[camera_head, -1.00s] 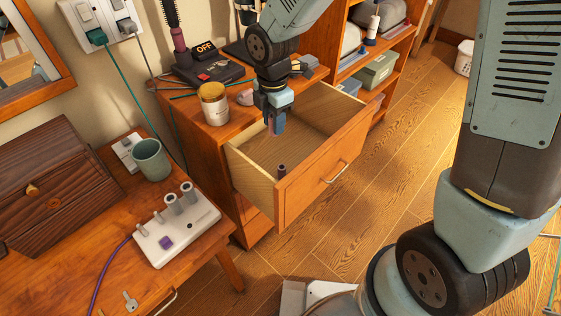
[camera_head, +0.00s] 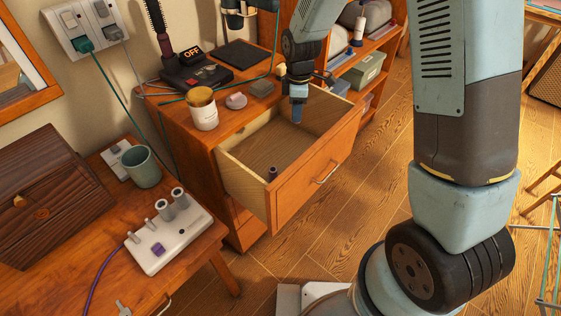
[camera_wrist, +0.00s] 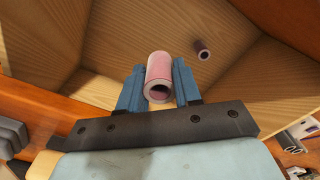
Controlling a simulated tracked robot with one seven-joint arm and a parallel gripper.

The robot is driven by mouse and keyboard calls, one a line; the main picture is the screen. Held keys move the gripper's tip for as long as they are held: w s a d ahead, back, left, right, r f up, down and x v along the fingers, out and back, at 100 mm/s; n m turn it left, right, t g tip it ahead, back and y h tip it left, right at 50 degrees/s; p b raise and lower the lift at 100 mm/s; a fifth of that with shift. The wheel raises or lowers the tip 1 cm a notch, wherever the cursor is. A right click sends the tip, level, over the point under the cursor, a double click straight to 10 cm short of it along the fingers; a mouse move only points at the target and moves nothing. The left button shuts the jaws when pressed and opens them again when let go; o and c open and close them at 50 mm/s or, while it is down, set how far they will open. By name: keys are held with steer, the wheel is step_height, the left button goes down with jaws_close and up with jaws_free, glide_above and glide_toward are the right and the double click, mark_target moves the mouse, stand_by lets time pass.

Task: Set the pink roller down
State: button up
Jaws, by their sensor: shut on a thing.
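The pink roller (camera_wrist: 158,66), a short hollow tube, is between the two blue fingers of my gripper (camera_wrist: 158,88) in the wrist view. The fingers are shut on its sides, with its open end toward the camera. In the head view my gripper (camera_head: 298,108) points down over the back right part of the open wooden drawer (camera_head: 322,180); the roller is hardly visible there. A small dark roller (camera_head: 272,174) stands on the drawer floor near the front left; it also shows in the wrist view (camera_wrist: 203,50). I cannot tell how high the pink roller is above the floor.
Most of the drawer floor (camera_head: 268,147) is bare. A cream jar (camera_head: 204,116), a pink lump (camera_head: 236,101) and a black box (camera_head: 195,78) stand on the cabinet top. A white roller base (camera_head: 165,245) and a green mug (camera_head: 141,167) are on the left table.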

steer(key=shift+m, duration=0.6)
steer(key=f, duration=0.4)
steer(key=w+d+f, duration=0.1)
steer(key=f, duration=0.8)
steer(key=shift+w+d+f, duration=0.3)
steer(key=shift+d, duration=0.1)
steer(key=shift+f, duration=2.65)
steer(key=o, duration=1)
